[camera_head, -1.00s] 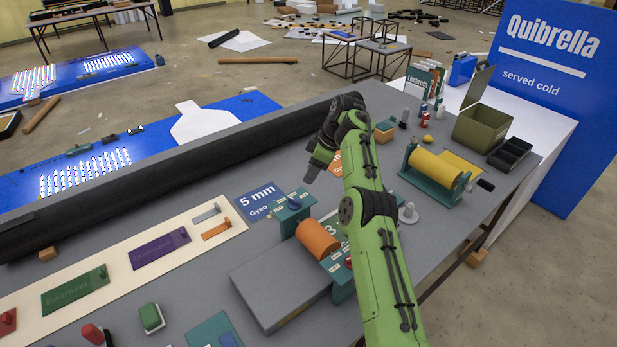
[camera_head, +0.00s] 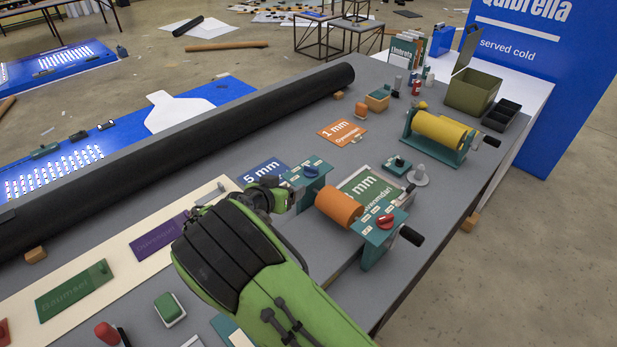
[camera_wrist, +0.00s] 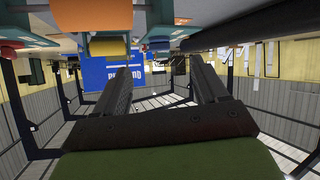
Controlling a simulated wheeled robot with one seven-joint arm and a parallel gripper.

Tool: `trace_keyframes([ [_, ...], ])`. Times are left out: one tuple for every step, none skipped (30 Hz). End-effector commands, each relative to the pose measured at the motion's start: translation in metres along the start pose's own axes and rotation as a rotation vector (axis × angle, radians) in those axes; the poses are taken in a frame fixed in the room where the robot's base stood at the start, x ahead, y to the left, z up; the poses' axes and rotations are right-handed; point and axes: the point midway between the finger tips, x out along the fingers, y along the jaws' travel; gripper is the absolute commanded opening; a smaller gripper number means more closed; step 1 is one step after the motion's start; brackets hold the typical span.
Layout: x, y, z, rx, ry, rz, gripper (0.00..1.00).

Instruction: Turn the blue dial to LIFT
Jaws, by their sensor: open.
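The blue dial (camera_head: 310,171) sits on a small teal panel (camera_head: 296,177) at the far left end of the orange roller (camera_head: 339,207) in the head view. Its printed labels are too small to read, so I cannot tell its setting. My gripper (camera_wrist: 161,84) is open and empty in the wrist view, its two dark fingers apart. In the head view, my wrist is low, just left of the blue dial's panel, apart from the dial as far as I can see. My fingertips are hard to make out there.
A red dial (camera_head: 386,221) on another teal panel and a black crank (camera_head: 411,236) are at the roller's near right end. A green card (camera_head: 371,190) and a grey-white knob (camera_head: 418,176) lie behind. A long black roll (camera_head: 180,130) runs along the table's far edge.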

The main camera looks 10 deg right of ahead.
Motion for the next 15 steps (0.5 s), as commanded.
trace_keyframes([
  [-0.008, 0.005, -0.001, 0.038, 0.055, -0.015, 0.72],
  [-0.012, 0.009, -0.004, 0.06, 0.081, -0.021, 0.72],
  [-0.015, 0.011, -0.007, 0.08, 0.103, -0.028, 0.72],
  [-0.015, 0.013, -0.009, 0.091, 0.113, -0.032, 0.72],
  [-0.015, 0.013, -0.011, 0.096, 0.119, -0.033, 0.72],
  [-0.012, 0.014, -0.012, 0.1, 0.122, -0.033, 0.72],
  [-0.008, 0.014, -0.014, 0.101, 0.122, -0.031, 0.72],
  [-0.003, 0.014, -0.015, 0.101, 0.122, -0.03, 0.72],
  [0.005, 0.015, -0.016, 0.1, 0.12, -0.028, 0.72],
  [0.012, 0.015, -0.017, 0.099, 0.121, -0.028, 0.72],
  [0.019, 0.014, -0.018, 0.099, 0.12, -0.028, 0.72],
  [0.029, 0.014, -0.019, 0.098, 0.119, -0.028, 0.72],
  [0.037, 0.014, -0.02, 0.098, 0.119, -0.028, 0.72],
  [0.044, 0.013, -0.021, 0.098, 0.119, -0.029, 0.72],
  [0.055, 0.013, -0.022, 0.098, 0.118, -0.029, 0.72],
])
